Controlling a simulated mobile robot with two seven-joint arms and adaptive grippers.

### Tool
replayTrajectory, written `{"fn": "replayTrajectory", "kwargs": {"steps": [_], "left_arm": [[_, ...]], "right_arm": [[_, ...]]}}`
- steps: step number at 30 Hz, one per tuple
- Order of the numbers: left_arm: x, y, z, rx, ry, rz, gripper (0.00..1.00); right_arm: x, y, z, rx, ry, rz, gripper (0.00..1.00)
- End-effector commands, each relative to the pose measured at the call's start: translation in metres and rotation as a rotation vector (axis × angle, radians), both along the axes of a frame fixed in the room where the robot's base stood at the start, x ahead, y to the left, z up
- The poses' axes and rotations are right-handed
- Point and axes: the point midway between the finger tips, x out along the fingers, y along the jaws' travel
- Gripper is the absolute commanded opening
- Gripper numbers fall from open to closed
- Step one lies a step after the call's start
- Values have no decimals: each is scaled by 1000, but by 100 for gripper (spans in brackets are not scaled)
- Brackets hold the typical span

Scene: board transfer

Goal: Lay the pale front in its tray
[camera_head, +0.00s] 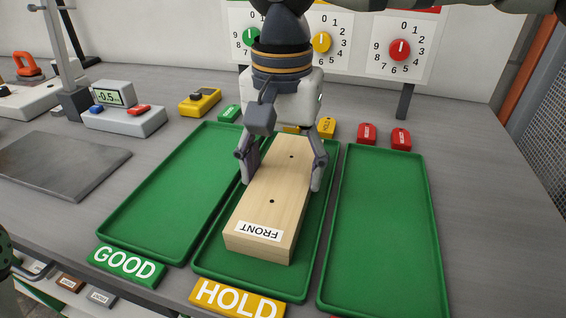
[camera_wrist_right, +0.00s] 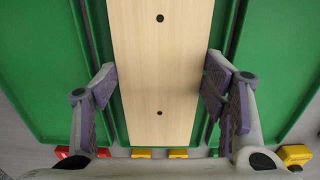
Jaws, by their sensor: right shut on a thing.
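The pale front (camera_head: 285,185) is a light wooden board with small dark holes and a white "FRONT" label that reads upside down in the head view. It lies lengthwise over the middle green tray (camera_head: 215,268), which has a yellow "HOLD" sign at its near end. I cannot tell whether the board touches the tray floor. My right gripper (camera_head: 281,176) is shut on the board across its width, towards its far end. The right wrist view shows the board (camera_wrist_right: 160,60) between the two fingers.
An empty green tray (camera_head: 165,195) with a "GOOD" sign (camera_head: 125,265) is on the left. Another empty green tray (camera_head: 385,225) is on the right, with red blocks (camera_head: 367,134) behind it. A gauge with a display (camera_head: 125,118) and dial panels (camera_head: 400,50) stand farther back.

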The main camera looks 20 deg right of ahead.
Motion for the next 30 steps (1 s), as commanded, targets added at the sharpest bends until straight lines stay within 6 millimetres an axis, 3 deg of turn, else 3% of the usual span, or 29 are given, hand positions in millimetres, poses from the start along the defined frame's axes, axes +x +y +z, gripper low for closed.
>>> {"fn": "replayTrajectory", "kwargs": {"steps": [9, 10, 12, 23, 26, 30], "left_arm": [[1, 0, 1, 0, -3, 0, 0], [1, 0, 1, 0, -3, 0, 0], [1, 0, 1, 0, -3, 0, 0], [1, 0, 1, 0, -3, 0, 0], [1, 0, 1, 0, -3, 0, 0], [1, 0, 1, 0, -4, 0, 0]], "right_arm": [[0, 0, -1, -1, -1, 1, 33], [0, 0, -1, -1, -1, 1, 73], [0, 0, -1, -1, -1, 1, 89], [0, 0, 2, -1, -1, 0, 90], [1, 0, 17, -1, -5, -1, 90], [1, 0, 56, -2, -8, -3, 90]]}}
